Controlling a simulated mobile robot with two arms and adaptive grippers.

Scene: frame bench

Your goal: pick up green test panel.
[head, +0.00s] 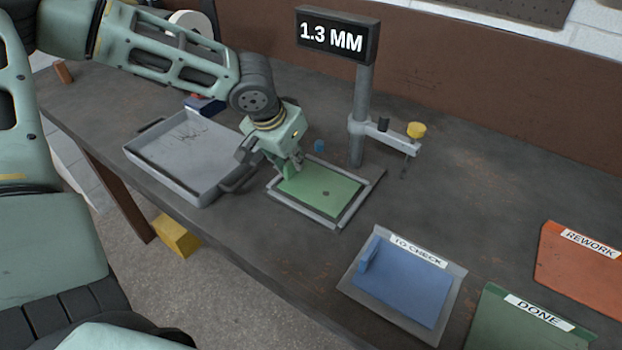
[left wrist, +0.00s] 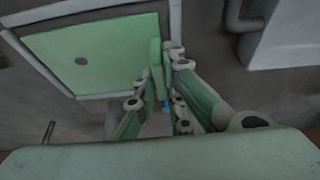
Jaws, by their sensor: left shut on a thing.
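The green test panel (head: 322,191) lies flat in a grey frame (head: 335,223) on the bench. It has a small dark round spot and a raised green grip at one edge. My left gripper (head: 290,166) is above that edge, shut on the grip. In the left wrist view the panel (left wrist: 95,58) fills the upper left, and my left gripper (left wrist: 160,75) has its fingers on both sides of the grip. The fingers partly hide the grip in the head view. My right gripper is not in view.
A grey tray (head: 150,164) stands left of the frame. A gauge stand (head: 361,110) reading 1.3 MM rises behind it. A blue panel (head: 400,285) sits on the TO CHECK place. DONE (head: 510,325) and REWORK (head: 580,270) places lie right. The bench's front edge is close.

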